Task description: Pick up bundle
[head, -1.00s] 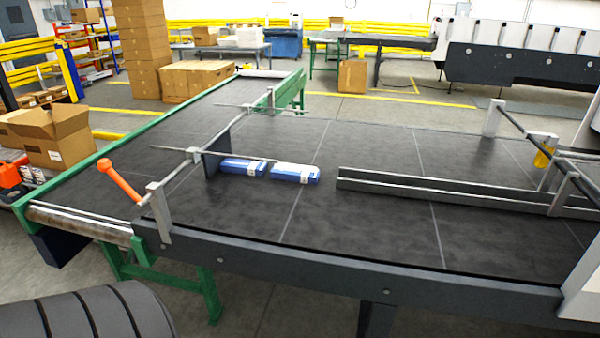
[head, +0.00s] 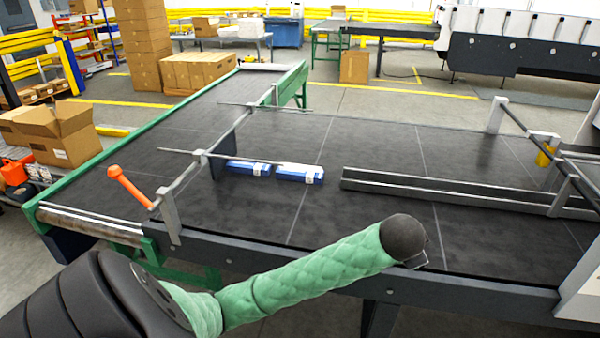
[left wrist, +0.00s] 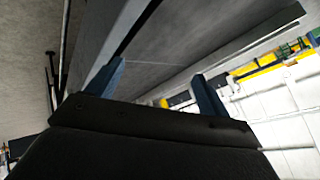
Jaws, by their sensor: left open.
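Two blue-and-white bundles lie end to end on the dark conveyor belt in the head view: the left bundle (head: 249,167) beside the stop plate, and the right bundle (head: 300,174) just right of it. My left arm reaches in from the lower left in a green padded sleeve, and its end is over the table's front edge, short of the bundles. In the left wrist view my left gripper (left wrist: 160,85) is open, with two blue fingers apart and nothing between them. No bundle shows in that view. My right gripper is not seen.
A metal bar with a dark stop plate (head: 222,160) stands just left of the bundles. A long metal guide rail (head: 430,190) lies to their right. An orange handle (head: 130,187) sticks up at the left. The belt in front of the bundles is clear.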

